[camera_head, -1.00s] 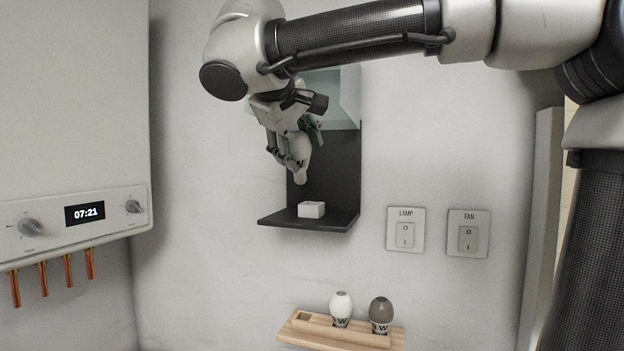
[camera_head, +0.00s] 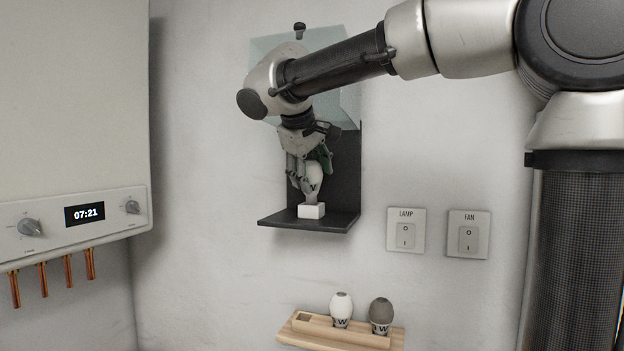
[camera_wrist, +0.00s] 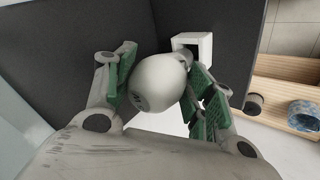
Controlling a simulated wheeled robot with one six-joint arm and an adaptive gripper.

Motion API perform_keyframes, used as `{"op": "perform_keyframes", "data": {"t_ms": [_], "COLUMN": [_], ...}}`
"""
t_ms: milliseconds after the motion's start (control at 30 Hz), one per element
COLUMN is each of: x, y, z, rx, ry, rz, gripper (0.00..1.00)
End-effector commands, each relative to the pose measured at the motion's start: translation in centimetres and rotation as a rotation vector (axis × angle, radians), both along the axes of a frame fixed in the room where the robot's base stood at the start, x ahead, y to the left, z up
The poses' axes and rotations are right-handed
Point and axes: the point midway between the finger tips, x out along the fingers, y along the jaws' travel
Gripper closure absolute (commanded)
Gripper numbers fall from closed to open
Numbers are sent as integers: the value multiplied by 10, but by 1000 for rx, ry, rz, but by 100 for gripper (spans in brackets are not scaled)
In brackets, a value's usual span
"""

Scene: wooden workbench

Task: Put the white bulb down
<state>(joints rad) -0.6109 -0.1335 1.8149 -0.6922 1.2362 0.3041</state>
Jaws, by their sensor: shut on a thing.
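My gripper (camera_head: 307,178) is shut on a white bulb (camera_head: 315,184) over the black shelf. In the wrist view the bulb (camera_wrist: 158,82) sits between green-padded fingers, its round end towards the camera. A small white block (camera_head: 311,211) with a square opening stands on the shelf. In the head view the bulb's narrow lower end is just over the block. In the wrist view the block (camera_wrist: 207,47) shows past the bulb, up and to the right. The bulb's base is hidden there, so I cannot tell whether it touches the block.
The black shelf (camera_head: 275,222) has a back panel and a pale clear cover raised above it. Below, a wooden rack (camera_head: 300,329) holds another white bulb (camera_head: 341,305) and a grey bulb (camera_head: 381,311). LAMP (camera_head: 405,232) and FAN (camera_head: 468,238) switches are at right.

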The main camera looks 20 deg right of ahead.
Motion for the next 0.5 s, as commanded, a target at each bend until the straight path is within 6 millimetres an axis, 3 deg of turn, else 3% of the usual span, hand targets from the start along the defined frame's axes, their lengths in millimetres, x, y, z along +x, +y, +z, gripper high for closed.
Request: {"op": "perform_keyframes", "data": {"t_ms": [133,300,500], "x": [7,5,5], "y": [-4,-3,-3], "z": [2,-13,-15], "rx": [57,54,54], "ry": [83,85,84], "rz": [-3,2,1], "gripper": [69,69,70]}}
